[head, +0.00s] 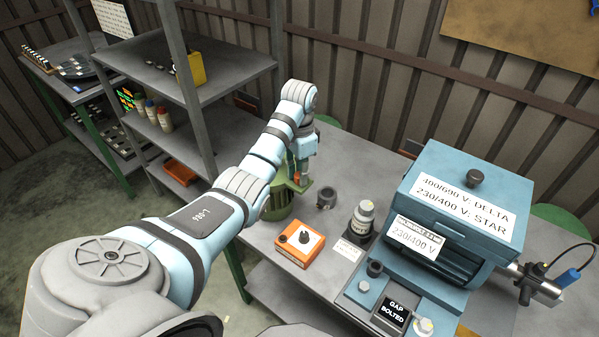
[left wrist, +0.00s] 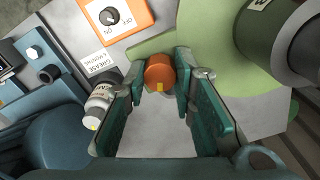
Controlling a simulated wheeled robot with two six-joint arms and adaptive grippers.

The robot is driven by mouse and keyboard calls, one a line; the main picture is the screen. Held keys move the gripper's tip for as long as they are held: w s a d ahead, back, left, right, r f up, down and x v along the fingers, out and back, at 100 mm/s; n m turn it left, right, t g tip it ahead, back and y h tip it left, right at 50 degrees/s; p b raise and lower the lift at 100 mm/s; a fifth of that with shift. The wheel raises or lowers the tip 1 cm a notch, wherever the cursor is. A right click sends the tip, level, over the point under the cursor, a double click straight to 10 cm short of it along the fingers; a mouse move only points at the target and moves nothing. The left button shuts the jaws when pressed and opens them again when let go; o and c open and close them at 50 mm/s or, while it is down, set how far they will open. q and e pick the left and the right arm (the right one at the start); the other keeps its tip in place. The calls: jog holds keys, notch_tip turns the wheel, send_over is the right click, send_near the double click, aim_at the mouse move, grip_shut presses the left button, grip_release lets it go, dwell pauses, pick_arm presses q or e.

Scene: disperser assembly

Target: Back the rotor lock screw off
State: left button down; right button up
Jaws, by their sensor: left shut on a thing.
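The rotor lock screw shows as an orange knob (left wrist: 158,70) with a yellow mark in the left wrist view. It stands over a flat green plate (left wrist: 210,45). In the head view a small orange part (head: 296,178) shows at my gripper, by the green machine body (head: 279,206). My left gripper (head: 302,172) reaches down there from above. In the left wrist view its two dark green fingers (left wrist: 160,85) stand on both sides of the orange knob, shut on it. The screw's thread is hidden. My right gripper is in neither view.
An orange switch box (head: 299,243) with a black knob lies on the bench in front. A grey ring-shaped part (head: 326,197) and a white grease bottle (head: 363,215) stand nearby. A large blue terminal box (head: 455,205) fills the right. Grey shelving (head: 225,72) stands behind left.

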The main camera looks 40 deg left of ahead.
pick_arm(q)
jog(key=n, duration=1)
jog(key=shift+r+n, duration=0.1)
jog(key=shift+n, duration=0.2)
jog(key=n, duration=0.5)
jog(key=shift+n, duration=2.4)
jog(key=c, duration=1.3)
grip_release()
jog(key=shift+c, duration=0.2)
